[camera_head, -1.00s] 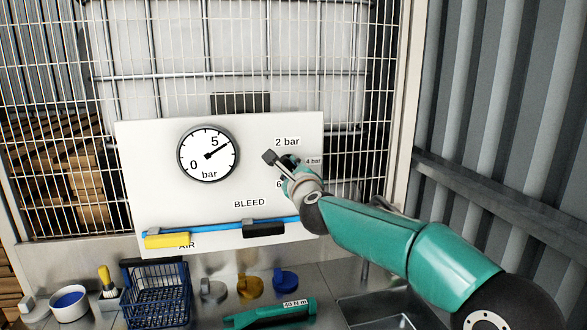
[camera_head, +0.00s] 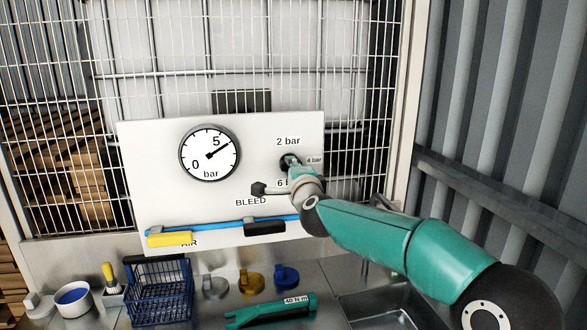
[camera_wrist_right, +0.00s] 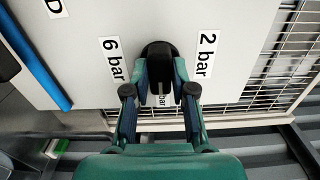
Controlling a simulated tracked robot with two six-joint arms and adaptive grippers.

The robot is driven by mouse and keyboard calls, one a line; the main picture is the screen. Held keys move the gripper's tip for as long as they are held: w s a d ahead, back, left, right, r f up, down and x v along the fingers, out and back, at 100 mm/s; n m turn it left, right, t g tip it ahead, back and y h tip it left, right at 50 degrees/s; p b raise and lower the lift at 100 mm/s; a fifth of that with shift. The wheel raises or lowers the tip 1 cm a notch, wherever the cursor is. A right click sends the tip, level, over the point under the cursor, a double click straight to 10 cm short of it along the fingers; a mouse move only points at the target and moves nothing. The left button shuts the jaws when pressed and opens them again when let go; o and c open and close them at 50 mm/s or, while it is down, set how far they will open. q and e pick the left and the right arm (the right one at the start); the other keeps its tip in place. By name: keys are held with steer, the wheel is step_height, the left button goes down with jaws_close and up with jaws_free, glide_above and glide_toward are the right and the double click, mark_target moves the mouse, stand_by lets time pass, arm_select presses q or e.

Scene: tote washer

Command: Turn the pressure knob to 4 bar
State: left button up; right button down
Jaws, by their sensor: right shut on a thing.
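The black pressure knob (camera_head: 287,161) is on the white panel (camera_head: 150,185), with the labels 2 bar (camera_head: 288,141), 4 bar (camera_head: 314,160) and a partly hidden 6 bar around it. My right gripper (camera_head: 292,163) is at the knob. In the right wrist view the knob (camera_wrist_right: 158,52) sits between the two fingers of the gripper (camera_wrist_right: 160,82), which are shut on it. The 4 bar label (camera_wrist_right: 162,100) shows partly between the fingers. My left gripper is not in view.
Below the knob are a blue pipe, a black handle (camera_head: 264,228) and a yellow handle (camera_head: 169,239). The bench holds a blue basket (camera_head: 160,292), a green torque tool (camera_head: 270,311) and a bowl (camera_head: 73,299). A wire mesh stands behind the panel.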

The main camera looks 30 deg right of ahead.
steer(key=shift+a+f, duration=0.2)
steer(key=shift+f, duration=0.1)
steer(key=c, duration=1)
jaws_free()
steer(key=shift+r, duration=0.1)
steer(key=shift+o, duration=0.2)
steer(key=shift+d+r, duration=0.1)
steer(key=v, duration=1.2)
